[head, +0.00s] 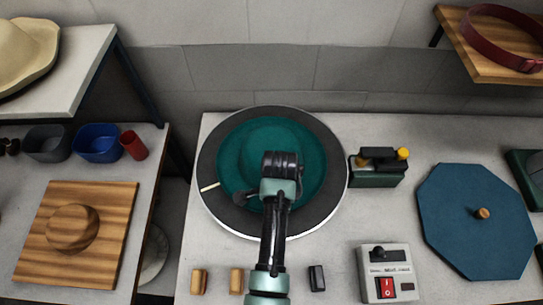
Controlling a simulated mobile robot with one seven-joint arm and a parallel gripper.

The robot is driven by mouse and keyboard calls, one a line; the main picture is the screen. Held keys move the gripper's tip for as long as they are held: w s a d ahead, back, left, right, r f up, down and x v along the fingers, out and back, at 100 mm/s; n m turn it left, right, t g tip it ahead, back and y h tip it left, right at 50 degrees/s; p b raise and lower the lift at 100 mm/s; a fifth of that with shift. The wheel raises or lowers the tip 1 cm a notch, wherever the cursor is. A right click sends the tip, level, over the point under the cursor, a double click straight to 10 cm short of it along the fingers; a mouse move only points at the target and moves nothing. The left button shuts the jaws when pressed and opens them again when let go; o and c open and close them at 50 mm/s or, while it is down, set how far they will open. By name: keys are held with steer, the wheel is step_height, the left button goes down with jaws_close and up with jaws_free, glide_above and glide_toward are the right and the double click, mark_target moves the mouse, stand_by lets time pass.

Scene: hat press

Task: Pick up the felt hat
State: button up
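A dark green hat with a round crown and wide brim (238,150) lies on a round dark plate with a pale rim (213,140) in the middle of the head view. My arm reaches over it from the bottom of the picture. My gripper (250,198) is over the near part of the hat, mostly hidden by my own wrist. I cannot tell whether its fingers are open or shut, or whether they touch the hat. A second hat, cream with a curled brim (25,50), rests on a raised shelf at the upper left.
A wooden board with a round block (72,228) and several cups, one blue (98,142), stand on the left table. A blue octagonal lid (475,225), a dark green device (377,168) and a switch box (388,272) are on the right. Small blocks (237,280) lie in front.

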steer(key=shift+f, duration=0.2)
jaws_close()
steer(key=shift+r, duration=0.2)
step_height(320, 180, up, 10)
steer(key=b, duration=0.1)
steer(key=shift+b, duration=0.35)
stand_by(2.3)
